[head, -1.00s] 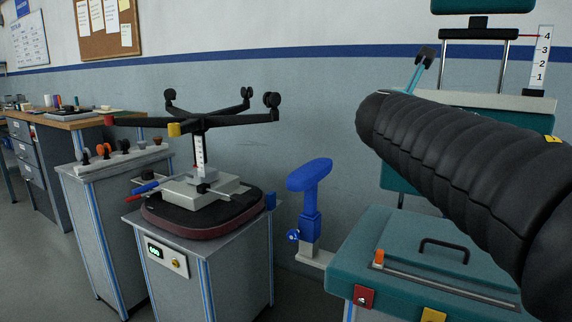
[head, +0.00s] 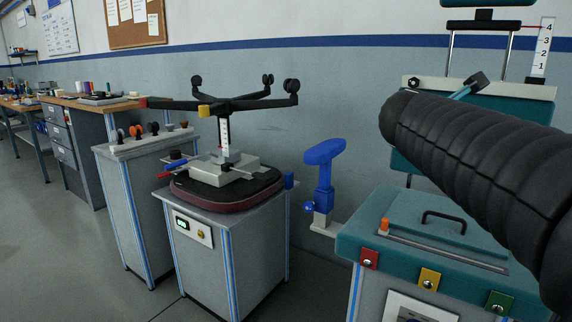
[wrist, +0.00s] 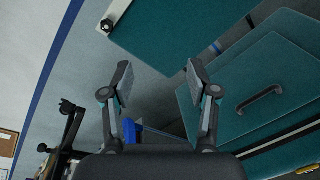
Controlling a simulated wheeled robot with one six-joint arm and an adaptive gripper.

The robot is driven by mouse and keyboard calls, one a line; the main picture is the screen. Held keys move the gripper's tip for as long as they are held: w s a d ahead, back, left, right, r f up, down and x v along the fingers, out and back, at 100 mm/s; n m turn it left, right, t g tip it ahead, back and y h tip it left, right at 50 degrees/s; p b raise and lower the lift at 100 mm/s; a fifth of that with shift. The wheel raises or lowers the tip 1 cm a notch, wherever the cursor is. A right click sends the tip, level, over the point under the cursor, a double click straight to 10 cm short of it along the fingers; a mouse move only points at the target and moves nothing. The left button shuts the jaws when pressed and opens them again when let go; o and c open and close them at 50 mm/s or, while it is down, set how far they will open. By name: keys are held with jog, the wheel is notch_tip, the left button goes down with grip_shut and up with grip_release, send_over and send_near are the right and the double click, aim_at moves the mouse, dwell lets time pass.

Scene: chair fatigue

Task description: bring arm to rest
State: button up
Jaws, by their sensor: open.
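My gripper (wrist: 158,85) shows in the wrist view with its two fingers spread apart and nothing between them. The wrist view is tilted, with the wall and the teal panels lying at a slant behind the fingers. In the head view my black ribbed arm reaches in from the right, in front of the teal chair test stand, and hides part of it. The gripper fingers are not clear in the head view.
A teal box lid with a black handle (head: 443,217) lies below my arm. A blue armrest (head: 324,153) stands on a bracket left of it. An upturned black chair base (head: 245,103) sits on a grey cabinet (head: 232,250). Open floor (head: 60,260) lies at the left.

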jog(key=s+a+f+m+g+y, duration=0.1)
jog(key=s+f+m+g+y, duration=0.1)
jog(key=s+f+m, duration=0.5)
jog(key=s+a+f+m+g+y, duration=0.1)
jog(key=a+f+m+g+y, duration=0.2)
jog(key=f, duration=0.7)
jog(key=s+a+f+m+y, duration=0.1)
jog(key=s+a+f+m, duration=0.2)
jog(key=s+f, duration=0.2)
jog(key=s+a+f+m+g+y, duration=0.1)
jog(key=s+a+f+m+y, duration=0.1)
jog(key=s+f, duration=0.3)
jog(key=s+a+f+m+g+y, duration=0.1)
jog(key=s+a+f+m, duration=0.3)
jog(key=s, duration=0.4)
jog(key=shift+s+a+f+m+y, duration=0.2)
jog(key=shift+s+f+m+y, duration=0.2)
